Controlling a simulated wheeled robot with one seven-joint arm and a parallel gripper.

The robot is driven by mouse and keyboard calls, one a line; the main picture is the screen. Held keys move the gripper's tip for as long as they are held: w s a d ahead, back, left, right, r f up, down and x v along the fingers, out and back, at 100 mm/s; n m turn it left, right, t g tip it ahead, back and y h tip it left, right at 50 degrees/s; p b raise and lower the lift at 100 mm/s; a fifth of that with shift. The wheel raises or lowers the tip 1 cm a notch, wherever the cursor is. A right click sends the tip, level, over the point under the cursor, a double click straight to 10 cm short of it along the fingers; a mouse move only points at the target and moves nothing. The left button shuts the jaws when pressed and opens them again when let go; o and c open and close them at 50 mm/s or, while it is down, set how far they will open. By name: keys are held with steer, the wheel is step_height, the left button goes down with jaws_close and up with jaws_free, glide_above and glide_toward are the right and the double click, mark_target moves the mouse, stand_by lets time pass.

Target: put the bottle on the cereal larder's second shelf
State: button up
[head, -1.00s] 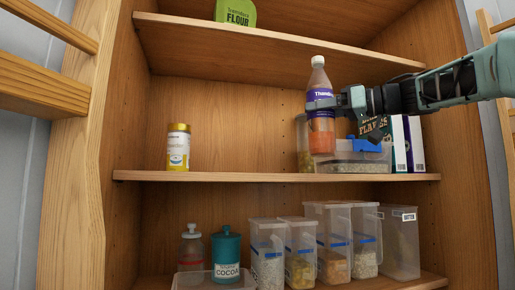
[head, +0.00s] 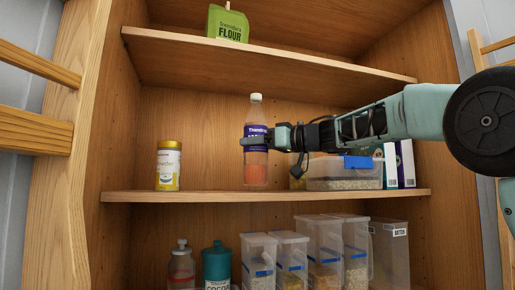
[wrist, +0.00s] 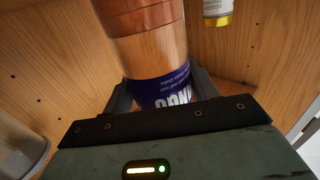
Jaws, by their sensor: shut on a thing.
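The bottle (head: 257,172) is clear with an orange lower part, a purple label and a white cap. It stands upright inside the larder, with its base at or just above the middle shelf (head: 230,196); I cannot tell whether it touches. My gripper (head: 256,138) reaches in from the right and is shut around the bottle at its label. In the wrist view the bottle (wrist: 150,45) lies between the two fingers (wrist: 162,90), its label partly hidden by the gripper body.
A yellow-and-white can (head: 168,168) stands left of the bottle. A clear box with a blue clip (head: 345,173) and cartons (head: 405,165) stand to the right. A flour bag (head: 227,24) is on the shelf above (head: 270,58). Containers (head: 320,255) fill the shelf below.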

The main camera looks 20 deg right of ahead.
steer(key=shift+f, duration=0.5)
steer(key=shift+f, duration=0.15)
steer(key=o, duration=1.4)
steer(key=shift+f, duration=0.1)
steer(key=shift+r, duration=0.2)
steer(key=b+v, duration=0.3)
steer(key=v, duration=0.9)
